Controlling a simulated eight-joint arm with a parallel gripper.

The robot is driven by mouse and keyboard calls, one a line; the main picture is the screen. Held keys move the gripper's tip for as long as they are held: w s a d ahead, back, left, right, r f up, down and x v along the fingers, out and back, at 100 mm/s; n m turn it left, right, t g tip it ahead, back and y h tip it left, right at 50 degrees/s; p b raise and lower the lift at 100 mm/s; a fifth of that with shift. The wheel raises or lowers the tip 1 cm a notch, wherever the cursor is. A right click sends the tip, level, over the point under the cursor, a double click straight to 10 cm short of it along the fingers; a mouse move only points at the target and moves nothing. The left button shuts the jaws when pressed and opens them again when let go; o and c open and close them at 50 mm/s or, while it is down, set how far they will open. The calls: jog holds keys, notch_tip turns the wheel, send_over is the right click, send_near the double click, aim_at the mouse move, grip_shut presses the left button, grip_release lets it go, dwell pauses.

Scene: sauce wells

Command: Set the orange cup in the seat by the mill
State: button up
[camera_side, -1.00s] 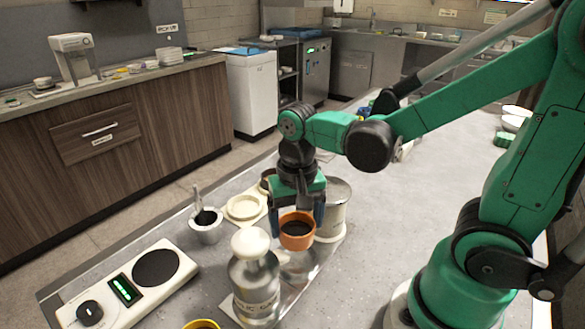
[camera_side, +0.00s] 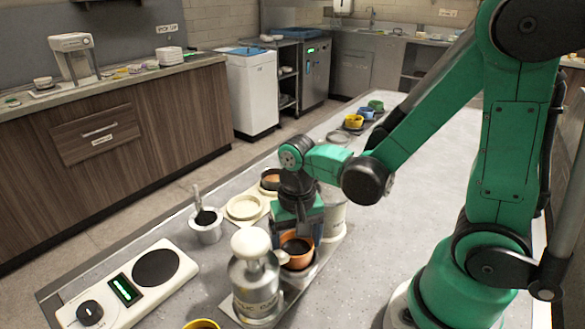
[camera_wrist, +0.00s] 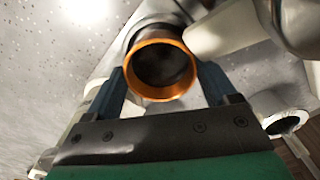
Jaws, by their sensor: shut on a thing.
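The orange cup (camera_side: 300,263), with dark sauce inside, is upright between the fingers of my gripper (camera_side: 297,240). In the wrist view, my gripper (camera_wrist: 164,78) has one blue finger on each side of the orange cup (camera_wrist: 136,84). The cup is low over the pale tray (camera_side: 318,262); I cannot tell whether it touches a seat. It is right beside a metal canister (camera_side: 256,287) with a white knob and spout. A pale canister (camera_side: 333,218) stands behind my gripper, partly hidden. I cannot tell which one is the mill. The seat under the cup is hidden.
A white ring-shaped seat (camera_side: 243,208) and a brown-filled round holder (camera_side: 270,181) lie behind, to the left. A small pot with a pestle (camera_side: 206,226) and a white scale (camera_side: 128,288) stand left. The counter to the right is clear.

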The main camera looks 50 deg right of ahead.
jog(key=shift+f, duration=0.4)
dwell(0.4)
jog(key=o, duration=1.2)
jog(key=shift+c, duration=0.2)
notch_tip(320, 180, up, 8)
